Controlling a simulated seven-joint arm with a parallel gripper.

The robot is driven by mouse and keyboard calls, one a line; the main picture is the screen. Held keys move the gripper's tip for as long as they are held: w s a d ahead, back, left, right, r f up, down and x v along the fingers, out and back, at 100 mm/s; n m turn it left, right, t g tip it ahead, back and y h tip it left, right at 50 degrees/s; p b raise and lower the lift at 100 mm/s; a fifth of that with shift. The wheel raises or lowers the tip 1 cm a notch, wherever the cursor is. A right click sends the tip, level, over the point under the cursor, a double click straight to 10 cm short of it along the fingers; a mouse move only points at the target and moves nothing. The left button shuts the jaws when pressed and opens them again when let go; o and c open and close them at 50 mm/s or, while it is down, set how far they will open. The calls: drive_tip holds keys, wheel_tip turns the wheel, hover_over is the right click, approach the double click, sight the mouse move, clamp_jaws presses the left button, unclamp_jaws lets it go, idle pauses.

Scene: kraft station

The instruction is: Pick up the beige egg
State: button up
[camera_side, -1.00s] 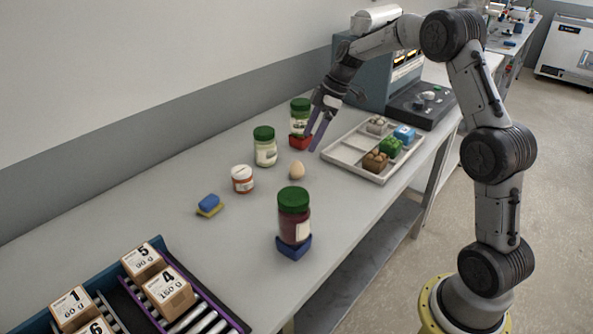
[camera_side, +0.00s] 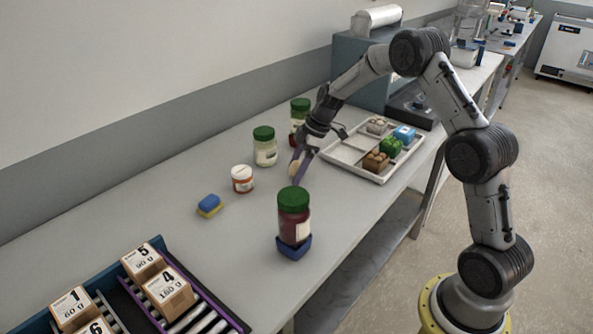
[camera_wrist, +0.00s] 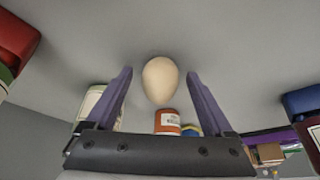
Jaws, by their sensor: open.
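The beige egg (camera_wrist: 160,80) stands upright on the grey table and shows in the wrist view between my gripper's two purple fingers, with a gap on each side. In the side view the egg (camera_side: 294,170) is partly hidden behind a finger. My gripper (camera_side: 297,168) is open and low at the egg, pointing down.
A pale tray (camera_side: 345,152) with small cartons lies to the right. A blue and yellow sponge (camera_side: 209,205) lies left.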

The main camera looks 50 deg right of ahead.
drive_tip(key=shift+r, duration=0.1)
drive_tip(key=c, duration=1.1)
drive_tip(key=shift+o, duration=0.2)
